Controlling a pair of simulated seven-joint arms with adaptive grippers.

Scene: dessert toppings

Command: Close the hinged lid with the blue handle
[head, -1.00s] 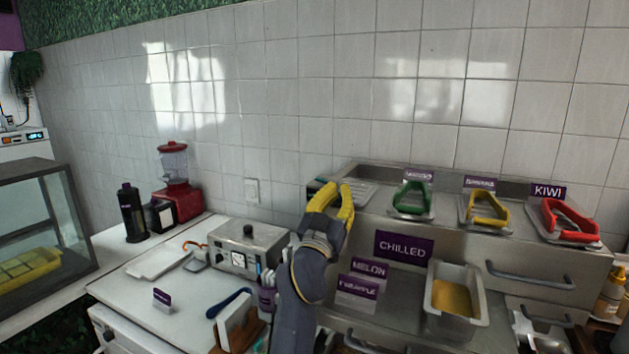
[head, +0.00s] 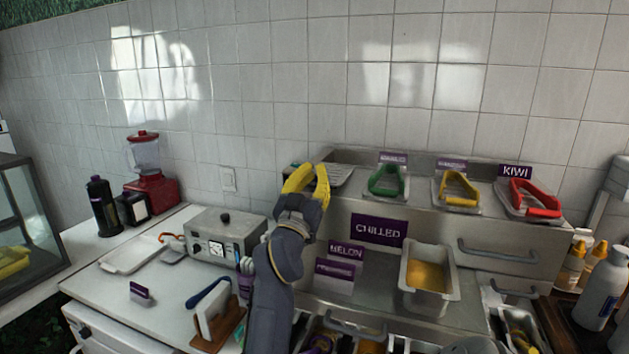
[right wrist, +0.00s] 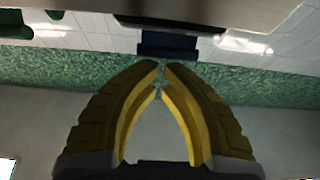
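A grey slotted lid (head: 338,174) stands at the left end of the raised steel topping unit, just behind my right gripper in the head view. Its handle is not clear there, as the yellow fingers cover that spot. In the right wrist view a dark blue block, seemingly the blue handle (right wrist: 168,44), sits just beyond the fingertips under a dark slab edge. My right gripper (head: 308,172) has its yellow fingertips together; they also show in the right wrist view (right wrist: 160,67). Nothing shows between them. I cannot tell whether they touch the handle. My left gripper is not in view.
Lids with green (head: 388,182), yellow (head: 459,190) and red (head: 535,198) handles lie to the right. A purple CHILLED sign (head: 378,229) and a steel pan (head: 428,291) are in front. A grey appliance (head: 224,236) stands left of my arm.

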